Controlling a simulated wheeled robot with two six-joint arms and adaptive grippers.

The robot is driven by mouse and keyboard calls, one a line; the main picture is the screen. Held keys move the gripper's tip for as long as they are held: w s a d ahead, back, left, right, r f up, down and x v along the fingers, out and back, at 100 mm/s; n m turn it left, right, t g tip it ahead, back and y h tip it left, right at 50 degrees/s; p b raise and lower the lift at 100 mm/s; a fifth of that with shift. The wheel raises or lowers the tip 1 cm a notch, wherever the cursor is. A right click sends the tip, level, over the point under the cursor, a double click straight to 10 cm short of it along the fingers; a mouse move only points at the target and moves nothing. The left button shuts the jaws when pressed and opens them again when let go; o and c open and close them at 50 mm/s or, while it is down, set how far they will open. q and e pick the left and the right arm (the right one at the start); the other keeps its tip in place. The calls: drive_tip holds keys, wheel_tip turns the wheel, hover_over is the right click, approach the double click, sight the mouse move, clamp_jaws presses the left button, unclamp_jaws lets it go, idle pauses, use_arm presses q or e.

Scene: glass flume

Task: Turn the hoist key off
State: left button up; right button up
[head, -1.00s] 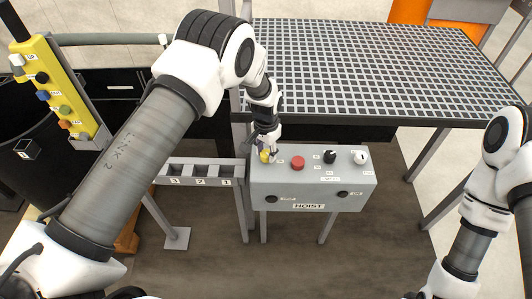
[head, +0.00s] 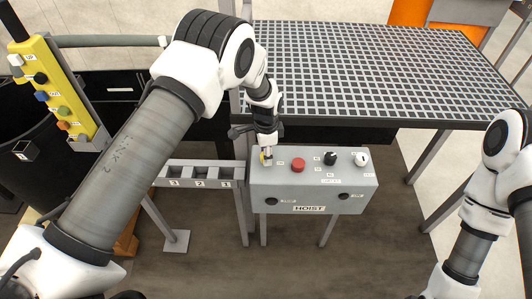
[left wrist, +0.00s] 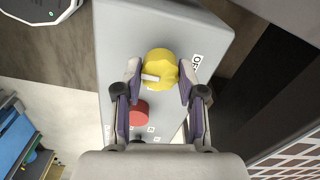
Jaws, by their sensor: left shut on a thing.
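The grey hoist box (head: 318,194), labelled HOIST, stands in the middle of the head view. A round yellow knob (left wrist: 160,68) with a white mark is at the left end of its top; in the head view the knob (head: 262,159) is mostly hidden by my fingers. My left gripper (head: 267,155) reaches down onto it. In the left wrist view its fingertips (left wrist: 160,72) are on either side of the knob, shut on it. The white mark points left in that view; a label starting "OF" is right of the knob. My right gripper is out of view.
On the box are a red button (head: 298,165), a black knob (head: 330,158) and a white knob (head: 361,159). A grating platform (head: 365,70) stands behind. A yellow button pendant (head: 60,88) hangs at left. A numbered rack (head: 200,172) is left of the box.

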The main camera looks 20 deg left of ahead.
use_arm(q)
drive_tip(key=shift+f, duration=0.1)
idle(0.3)
drive_tip(key=o, duration=1.1)
wheel_tip(320, 180, up, 12)
